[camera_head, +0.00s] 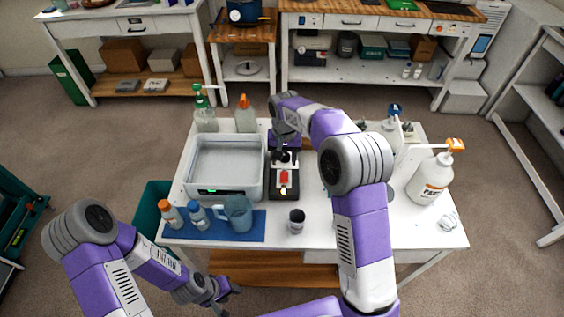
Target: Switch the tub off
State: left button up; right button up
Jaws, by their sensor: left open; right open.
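The tub (190,176) is a grey-white rectangular basin on the left half of the white table. A dark panel with a small green light (209,191) shows on its front wall. A black device with a red part (284,178) stands just right of the tub. My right gripper (285,158) points down over the back part of this device, with its arm crossing the table from the front. It is open; whether it touches the device I cannot tell. My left gripper (224,292) is open and low, in front of the table's front edge, away from the tub.
On a blue mat (250,228) before the tub stand two small bottles (184,215) and a blue-grey jug (237,213). A dark cup (296,221) stands right of the mat. A large pump bottle (430,180) stands at right.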

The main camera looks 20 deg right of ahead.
aim_at(284, 173)
notch_tip(284, 173, down, 6)
jog(key=shift+s+b, duration=0.1)
jog(key=shift+b, duration=0.5)
